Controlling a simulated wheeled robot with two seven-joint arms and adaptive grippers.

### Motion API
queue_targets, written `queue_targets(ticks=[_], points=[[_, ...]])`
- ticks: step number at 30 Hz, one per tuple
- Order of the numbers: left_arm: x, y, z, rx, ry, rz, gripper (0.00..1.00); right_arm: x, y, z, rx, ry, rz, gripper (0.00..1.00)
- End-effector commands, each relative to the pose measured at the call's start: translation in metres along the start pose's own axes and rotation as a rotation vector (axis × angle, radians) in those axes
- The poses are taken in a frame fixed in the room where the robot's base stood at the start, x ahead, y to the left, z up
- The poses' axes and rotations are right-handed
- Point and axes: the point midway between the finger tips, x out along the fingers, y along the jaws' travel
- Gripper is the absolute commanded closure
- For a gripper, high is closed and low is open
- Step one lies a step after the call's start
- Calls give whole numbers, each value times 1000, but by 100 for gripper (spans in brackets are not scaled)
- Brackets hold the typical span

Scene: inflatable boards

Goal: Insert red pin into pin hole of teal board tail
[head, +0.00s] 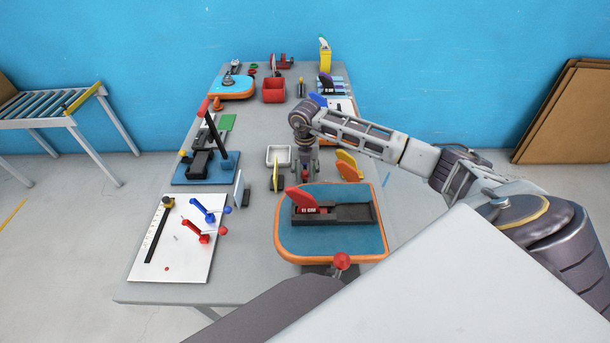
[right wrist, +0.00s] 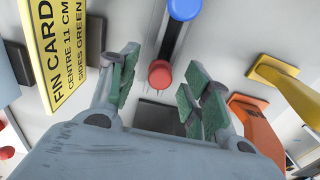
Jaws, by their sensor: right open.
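The teal board tail (head: 290,238), a teal slab with an orange rim, lies at the near right of the table. It bears a dark slotted box (head: 350,213) and a red fin (head: 301,197); I cannot make out its pin hole. My right gripper (head: 305,172) is pointing down just behind the board. In the right wrist view its fingers (right wrist: 162,88) are open and empty. The red pin's round red head (right wrist: 160,73) shows in the gap between them, apart from both pads. In the head view the gripper mostly hides this pin. My left gripper is not in view.
A blue-capped piece (right wrist: 185,8) lies beyond the red pin. A yellow fin card (right wrist: 62,45) stands on one side, with an orange fin (right wrist: 258,125) and yellow fin (head: 347,160) on the other. A red knob (head: 342,260) stands at the board's front edge. A white board (head: 180,235) lies left.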

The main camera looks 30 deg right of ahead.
Motion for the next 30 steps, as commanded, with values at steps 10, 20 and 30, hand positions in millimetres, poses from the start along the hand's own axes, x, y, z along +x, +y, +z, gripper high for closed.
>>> queue_targets(ticks=[10, 20, 30], points=[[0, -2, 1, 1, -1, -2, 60, 0, 0, 0, 0, 0, 0, 92], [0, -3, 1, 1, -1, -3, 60, -1, 0, 0, 0, -1, 0, 92], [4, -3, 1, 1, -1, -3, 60, -25, 0, 1, 0, -4, 1, 92]])
